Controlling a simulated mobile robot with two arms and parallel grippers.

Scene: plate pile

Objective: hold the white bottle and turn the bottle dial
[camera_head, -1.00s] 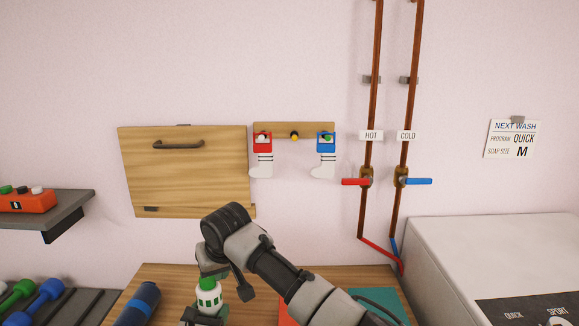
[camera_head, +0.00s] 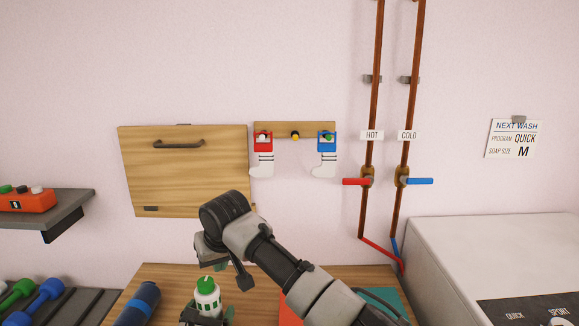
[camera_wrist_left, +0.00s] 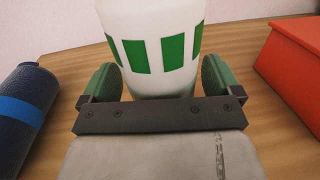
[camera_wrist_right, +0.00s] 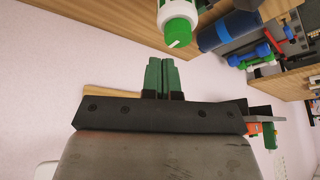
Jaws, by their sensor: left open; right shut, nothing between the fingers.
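The white bottle (camera_head: 208,298) has green marks and a green dial cap (camera_head: 205,283) with a white pointer line. It stands over the wooden table near the bottom of the head view. My left gripper (camera_head: 205,317) is open around its lower part; in the left wrist view, one finger is on each side of the bottle (camera_wrist_left: 155,45). My right gripper (camera_wrist_right: 161,65) is shut and empty. In the right wrist view its fingertips are apart from the green cap (camera_wrist_right: 177,32). In the head view my right wrist hides its fingertips, above the bottle.
A dark blue cylinder (camera_head: 138,304) lies left of the bottle on the table (camera_head: 180,274). A red box (camera_wrist_left: 290,62) and a teal item (camera_head: 384,299) are to the right. Dumbbells (camera_head: 40,300) and a shelf (camera_head: 65,215) are further left. A white machine (camera_head: 490,250) stands right.

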